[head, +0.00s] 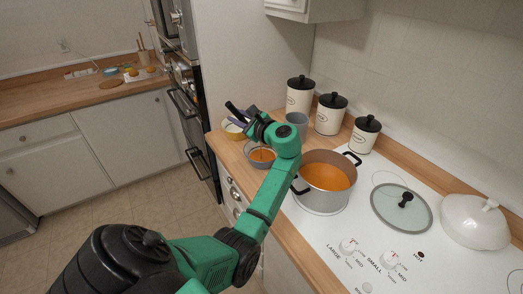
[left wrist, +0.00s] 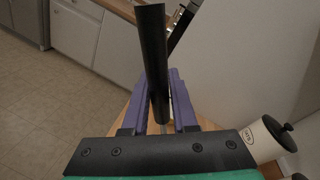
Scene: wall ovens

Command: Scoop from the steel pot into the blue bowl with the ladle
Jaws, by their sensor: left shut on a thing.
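The steel pot (head: 309,196) stands on the white cooktop, with orange soup in it. A bluish-grey bowl (head: 252,163) sits on the wooden counter left of the pot, with something orange inside. My left gripper (head: 239,116) is above and behind this bowl. It is shut on the black handle of the ladle (head: 233,109). In the left wrist view the handle (left wrist: 153,60) stands between the purple fingers of the gripper (left wrist: 159,95). The ladle's head is hard to make out; it seems to be at the bowl. My right gripper is not in view.
A yellow bowl (head: 231,134) and a grey cup (head: 297,122) stand near the gripper. Several white canisters with black lids (head: 329,117) line the wall. A glass lid (head: 389,212) and a white covered dish (head: 474,224) lie right of the pot.

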